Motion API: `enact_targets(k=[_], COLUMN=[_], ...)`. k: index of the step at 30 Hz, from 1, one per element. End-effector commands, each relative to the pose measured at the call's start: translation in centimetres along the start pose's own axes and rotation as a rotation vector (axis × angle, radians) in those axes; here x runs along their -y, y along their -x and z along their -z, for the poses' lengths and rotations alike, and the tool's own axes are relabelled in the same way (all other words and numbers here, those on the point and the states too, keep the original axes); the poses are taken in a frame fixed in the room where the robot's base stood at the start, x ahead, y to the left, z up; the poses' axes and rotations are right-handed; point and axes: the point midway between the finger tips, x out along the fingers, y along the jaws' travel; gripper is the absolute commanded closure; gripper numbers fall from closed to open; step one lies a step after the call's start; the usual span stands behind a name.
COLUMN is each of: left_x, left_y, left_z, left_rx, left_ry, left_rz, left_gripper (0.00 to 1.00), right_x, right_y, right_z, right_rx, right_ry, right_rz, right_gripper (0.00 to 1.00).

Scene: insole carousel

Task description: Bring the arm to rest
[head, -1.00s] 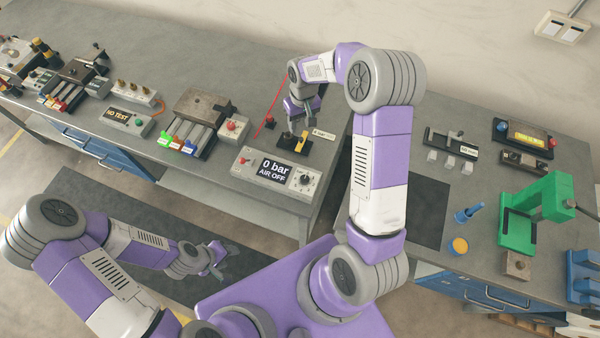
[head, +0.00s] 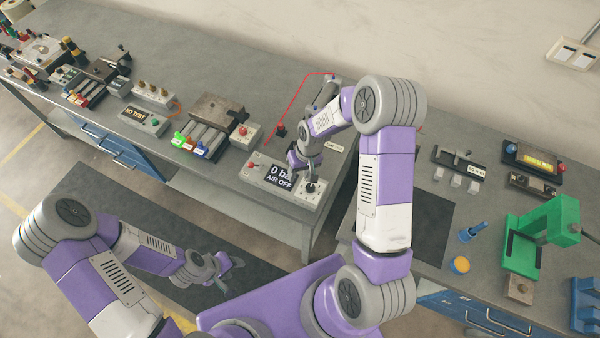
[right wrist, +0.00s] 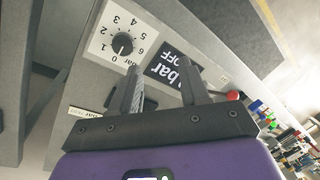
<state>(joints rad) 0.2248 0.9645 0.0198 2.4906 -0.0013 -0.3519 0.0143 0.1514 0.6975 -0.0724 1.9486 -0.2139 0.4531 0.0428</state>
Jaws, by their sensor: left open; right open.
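My right gripper (head: 302,163) is above the air panel (head: 309,206) on the bench in the head view, and it covers part of the panel's display. In the right wrist view its two open fingers (right wrist: 162,86) are empty, over the panel's "0 bar AIR OFF" display (right wrist: 172,66) and beside the round dial (right wrist: 122,43). The dial's pointer is near 0. I cannot tell whether a finger touches the panel. My left gripper (head: 228,272) is low at the left, over the dark floor mat, open and apart from the bench.
A row of coloured valve blocks (head: 203,138) and a "NO TEST" box (head: 141,118) stand left of the panel. A green press (head: 540,240), a blue tool (head: 472,232) and an orange-topped cup (head: 460,265) stand on the right bench. A thin red line (head: 288,108) crosses the bench.

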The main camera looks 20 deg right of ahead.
Motion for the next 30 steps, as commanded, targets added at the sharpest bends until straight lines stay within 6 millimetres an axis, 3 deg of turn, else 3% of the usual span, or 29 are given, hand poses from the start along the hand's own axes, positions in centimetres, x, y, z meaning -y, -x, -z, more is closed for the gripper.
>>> enact_targets(k=[13, 17, 20, 24, 30], left_x=[0.0, 0.0, 0.0, 0.0, 0.0], left_y=[0.0, 0.0, 0.0, 0.0, 0.0], left_z=[0.0, 0.0, 0.0, 0.0, 0.0], left_rx=[0.000, 0.000, 0.000, 0.000, 0.000], left_ry=[0.000, 0.000, 0.000, 0.000, 0.000], left_rz=[0.000, 0.000, 0.000, 0.000, 0.000], left_gripper=[0.51, 0.51, 0.51, 0.51, 0.51], right_x=[0.0, 0.7, 2.3, 5.1, 7.7], right_y=[0.0, -1.4, -4.2, -8.2, -10.6], right_z=[0.0, -1.2, -4.0, -9.9, -18.0], right_rx=[0.000, 0.007, 0.013, 0.018, 0.021], right_ry=[0.000, -0.006, -0.026, -0.079, -0.166], right_rz=[0.000, 0.020, 0.062, 0.125, 0.158], right_gripper=[0.54, 0.54, 0.54, 0.54, 0.54])
